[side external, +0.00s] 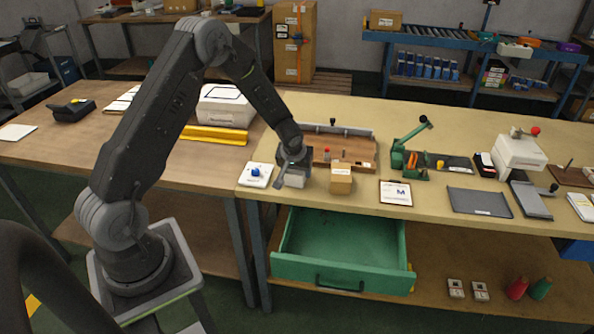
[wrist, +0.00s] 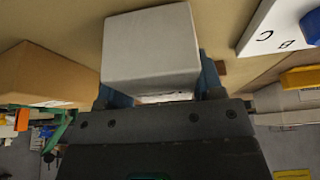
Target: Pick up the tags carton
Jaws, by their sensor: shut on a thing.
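My gripper (side external: 293,167) is shut on a small white carton (side external: 295,180) near the front edge of the bench. In the wrist view the white carton (wrist: 150,52) sits between the two blue-grey fingers (wrist: 156,84). A brown cardboard carton (side external: 341,180) stands just to the right of it and shows at the left of the wrist view (wrist: 40,75). No tags label is readable on either carton. I cannot tell whether the white carton is clear of the bench top.
A white plate with a blue knob (side external: 255,175) lies close on the left. A wooden tray (side external: 355,155) is behind, a green hand press (side external: 412,160) and clipboard (side external: 395,193) to the right. An open green drawer (side external: 340,268) sticks out below the bench edge.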

